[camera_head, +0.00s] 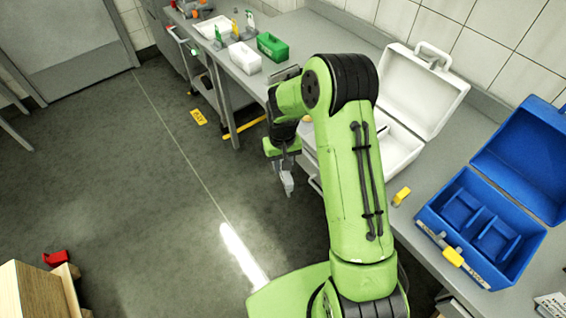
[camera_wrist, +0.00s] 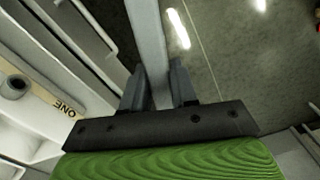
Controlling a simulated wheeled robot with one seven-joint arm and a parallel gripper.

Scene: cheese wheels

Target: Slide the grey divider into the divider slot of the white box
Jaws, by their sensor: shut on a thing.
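My gripper (camera_wrist: 157,88) is shut on the grey divider (camera_wrist: 148,40), a flat light grey strip standing up between its two dark fingers in the wrist view. In the head view my gripper (camera_head: 287,170) hangs at the front side of the bench, with a small pale piece below it. The white box (camera_head: 425,88) stands on the bench with its lid open, right of my gripper and partly hidden by my green arm. In the wrist view a white box wall (camera_wrist: 35,100) with an "ONE" label lies left of the divider. The divider slot cannot be made out.
A blue box (camera_head: 490,225) with its lid open and a yellow block (camera_head: 401,196) are on the right part of the bench. A green bin (camera_head: 272,46) and white trays (camera_head: 244,57) stand further back. The floor (camera_head: 130,190) left of my arm is mostly clear.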

